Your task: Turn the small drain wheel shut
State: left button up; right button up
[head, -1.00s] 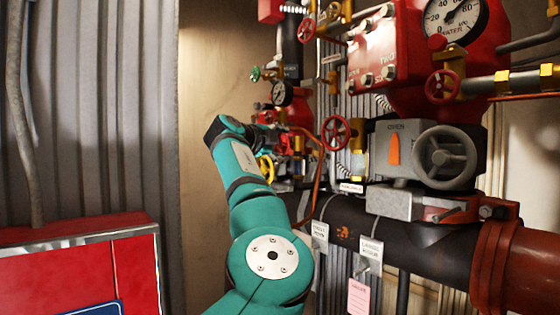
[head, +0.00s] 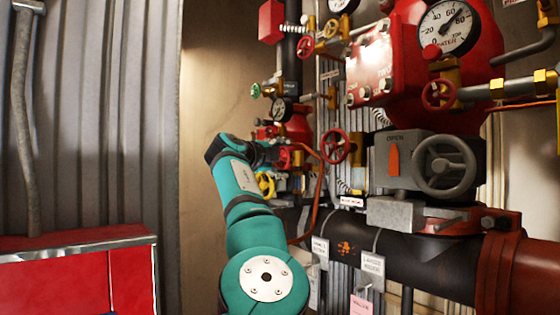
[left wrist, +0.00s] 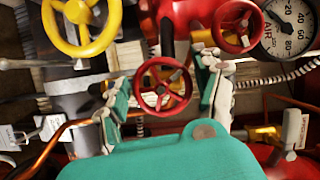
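In the left wrist view, a small red spoked wheel (left wrist: 163,87) sits between the two fingers of my left gripper (left wrist: 165,90). The fingers are spread on either side of it, with gaps that look clear of its rim. I cannot tell how far in depth the fingertips reach. In the head view my left arm stretches forward to the left gripper (head: 285,156), near the far pipework; its fingers are hard to make out there. Several red wheels show, and I cannot tell for sure which is the drain wheel. My right gripper is not in view.
A yellow wheel (left wrist: 80,25), another red wheel (left wrist: 238,25) and an air gauge (left wrist: 290,28) crowd the left gripper. In the head view, a red wheel (head: 335,147), a grey handwheel (head: 445,165) and a dark pipe (head: 415,256) stand to the right. A red cabinet (head: 50,280) is lower left.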

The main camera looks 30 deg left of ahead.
pick_arm(q)
jog(key=s, duration=1.2)
jog(key=shift+r, duration=0.3)
